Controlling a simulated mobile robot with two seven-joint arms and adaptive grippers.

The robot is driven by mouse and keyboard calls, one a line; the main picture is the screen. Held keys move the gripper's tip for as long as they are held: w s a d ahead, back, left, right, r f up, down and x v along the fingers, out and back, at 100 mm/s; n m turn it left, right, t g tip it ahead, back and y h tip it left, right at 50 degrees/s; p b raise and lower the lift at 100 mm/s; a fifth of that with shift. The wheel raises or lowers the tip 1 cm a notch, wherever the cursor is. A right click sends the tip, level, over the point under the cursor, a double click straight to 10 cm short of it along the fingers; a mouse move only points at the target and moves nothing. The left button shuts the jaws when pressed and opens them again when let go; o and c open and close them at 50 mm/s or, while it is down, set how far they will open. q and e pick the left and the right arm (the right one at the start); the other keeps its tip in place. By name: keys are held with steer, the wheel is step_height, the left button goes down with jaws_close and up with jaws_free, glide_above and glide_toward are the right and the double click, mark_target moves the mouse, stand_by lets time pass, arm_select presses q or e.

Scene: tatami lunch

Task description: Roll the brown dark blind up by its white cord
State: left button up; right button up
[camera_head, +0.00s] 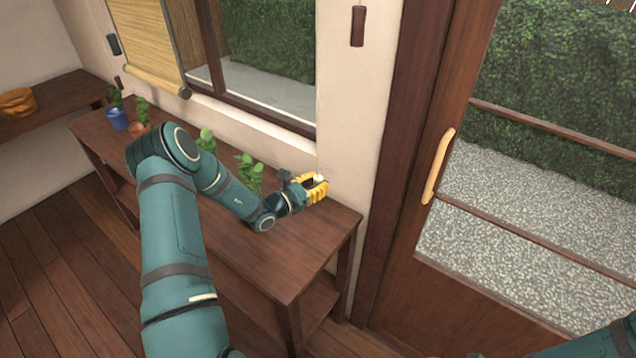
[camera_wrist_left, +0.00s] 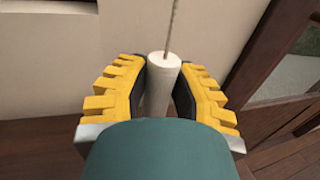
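The white cord pull (camera_wrist_left: 161,72) is a smooth upright cylinder with a thin cord (camera_wrist_left: 172,25) running up from its top. In the head view its white top (camera_head: 319,178) shows at my left gripper (camera_head: 313,188). My left gripper, with yellow ridged fingers (camera_wrist_left: 160,100), is shut around the pull, dark pads against both sides. It is above the right end of the wooden bench, by the wall. No dark brown blind shows in the head view; a tan woven blind (camera_head: 148,35) hangs at the left window part. My right gripper is out of view.
The bench (camera_head: 290,240) carries a blue pot (camera_head: 117,119) and several green plants, some partly behind my left arm. A dark brown tag (camera_head: 357,26) hangs on the wall right of the window. A glass door with a wooden handle (camera_head: 438,165) stands right.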

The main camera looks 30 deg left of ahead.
arm_select(q)
steer(key=o, duration=0.5)
steer(key=shift+s+f, duration=0.15)
steer(key=shift+f, duration=0.25)
steer(key=shift+r, duration=0.1)
steer(key=v, duration=1.2)
